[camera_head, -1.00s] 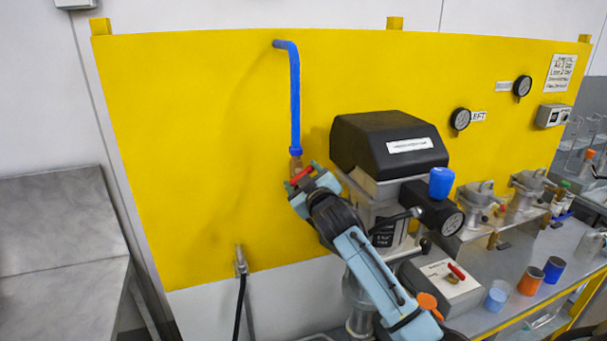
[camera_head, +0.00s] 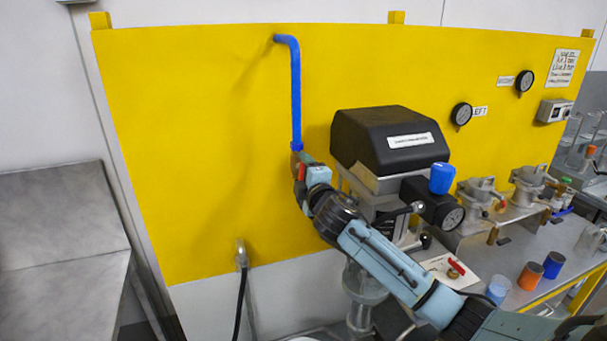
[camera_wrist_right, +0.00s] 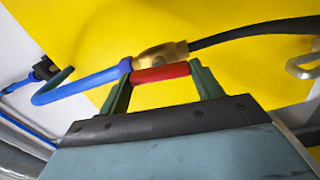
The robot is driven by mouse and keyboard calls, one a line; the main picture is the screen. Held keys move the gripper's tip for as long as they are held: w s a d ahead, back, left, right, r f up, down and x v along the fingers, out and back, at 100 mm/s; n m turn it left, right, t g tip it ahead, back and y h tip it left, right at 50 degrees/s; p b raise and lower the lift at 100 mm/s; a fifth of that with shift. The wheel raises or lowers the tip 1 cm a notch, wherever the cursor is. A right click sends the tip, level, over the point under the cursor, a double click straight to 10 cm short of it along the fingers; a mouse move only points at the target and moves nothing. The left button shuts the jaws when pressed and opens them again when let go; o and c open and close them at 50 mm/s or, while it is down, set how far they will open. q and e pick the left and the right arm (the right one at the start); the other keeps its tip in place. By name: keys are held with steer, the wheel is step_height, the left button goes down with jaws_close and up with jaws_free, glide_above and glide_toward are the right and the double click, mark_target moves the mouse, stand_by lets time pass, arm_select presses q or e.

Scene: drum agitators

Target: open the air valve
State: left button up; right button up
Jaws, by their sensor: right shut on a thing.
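The air valve is a brass body (camera_head: 296,157) at the lower end of a blue pipe (camera_head: 296,95), in front of the yellow panel. Its red handle (camera_head: 302,173) is partly hidden by my right gripper (camera_head: 308,173). In the right wrist view, the red handle (camera_wrist_right: 160,73) lies between the two green fingers of my right gripper (camera_wrist_right: 160,82), which is shut on it. The brass body (camera_wrist_right: 160,54) sits just beyond the handle, with the blue pipe (camera_wrist_right: 85,84) on one side and a dark hose (camera_wrist_right: 255,30) on the other. My left gripper is not in view.
A black-topped agitator unit (camera_head: 385,145) with a blue knob (camera_head: 441,178) and gauge stands close to the right of my arm. The yellow panel (camera_head: 210,150) is behind. Small cups, including an orange one (camera_head: 531,278), stand on the bench at right.

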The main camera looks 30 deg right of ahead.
steer(key=shift+n, duration=0.6)
steer(key=o, duration=1)
steer(key=shift+s, duration=0.1)
steer(key=b+v, duration=0.2)
steer(key=v, duration=1.1)
steer(key=shift+s+b, duration=0.1)
steer(key=shift+b, duration=0.2)
steer(key=shift+f, duration=0.15)
